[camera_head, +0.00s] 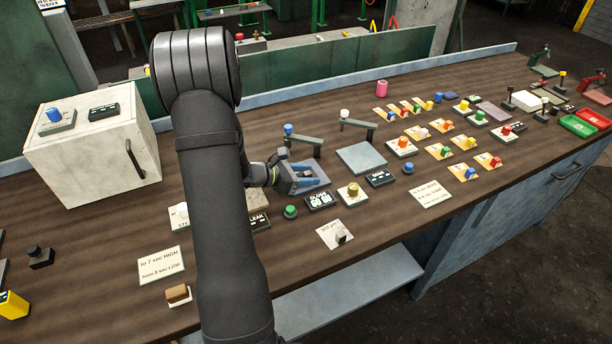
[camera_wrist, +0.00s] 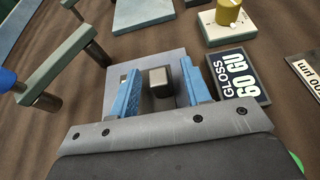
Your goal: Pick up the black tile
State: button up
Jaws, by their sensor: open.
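A small dark block (camera_wrist: 160,82) with a lighter top face stands on a flat grey plate (camera_wrist: 116,78) in the wrist view. It may be the black tile, but I cannot tell for sure. My gripper (camera_wrist: 162,70) has its two blue fingers apart, one on each side of the block, with visible gaps. In the head view my gripper (camera_head: 308,180) is low over the bench, pointing right. The block is not clearly visible there, as the gripper covers that spot.
Close right of the fingers is a black gloss display (camera_wrist: 238,78), with a yellow-knobbed box (camera_wrist: 222,22) behind. A blue-tipped lever stand (camera_wrist: 55,68) rises at left. A green button (camera_head: 290,211) sits in front. A flat grey-blue plate (camera_head: 360,158) lies further right.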

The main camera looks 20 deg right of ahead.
grip_shut()
jog(key=shift+d, duration=0.1)
